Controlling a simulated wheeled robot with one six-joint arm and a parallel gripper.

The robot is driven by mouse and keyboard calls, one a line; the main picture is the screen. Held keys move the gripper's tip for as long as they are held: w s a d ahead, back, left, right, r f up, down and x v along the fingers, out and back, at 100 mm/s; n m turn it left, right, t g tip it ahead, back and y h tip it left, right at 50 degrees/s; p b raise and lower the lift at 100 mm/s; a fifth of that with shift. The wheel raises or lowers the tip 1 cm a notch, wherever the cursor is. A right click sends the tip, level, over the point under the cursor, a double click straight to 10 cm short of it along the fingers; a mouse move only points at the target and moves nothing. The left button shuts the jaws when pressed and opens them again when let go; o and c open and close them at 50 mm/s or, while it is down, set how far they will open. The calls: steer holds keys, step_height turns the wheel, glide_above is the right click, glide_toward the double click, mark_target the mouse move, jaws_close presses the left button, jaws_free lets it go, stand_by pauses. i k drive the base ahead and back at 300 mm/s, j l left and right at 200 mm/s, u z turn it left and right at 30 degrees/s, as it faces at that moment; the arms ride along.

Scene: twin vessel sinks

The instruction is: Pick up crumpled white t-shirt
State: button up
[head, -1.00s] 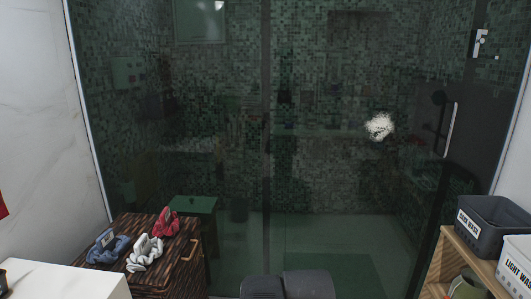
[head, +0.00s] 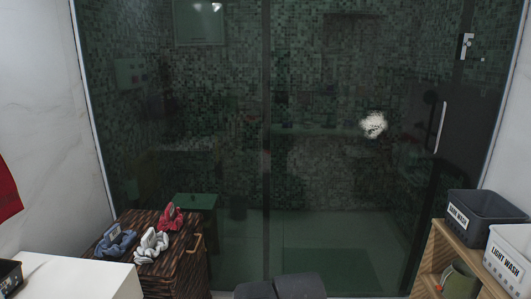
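A crumpled white t-shirt (head: 151,246) lies on the dark woven hamper (head: 166,276) at the lower left. A blue crumpled cloth (head: 116,243) lies to its left and a red one (head: 172,217) behind it to the right. All three rest on the hamper's top, close together. My gripper does not show in the head view. Dark grey rounded parts at the bottom centre look like my own body.
A glass shower enclosure (head: 350,200) fills the back. A white counter (head: 75,279) stands at the lower left. At right, a wooden shelf (head: 440,250) bears a dark "dark wash" bin (head: 485,218) and a white "light wash" bin (head: 507,262).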

mark_target(152, 243)
steer(key=i+u, duration=0.45)
steer(key=i, duration=1.3)
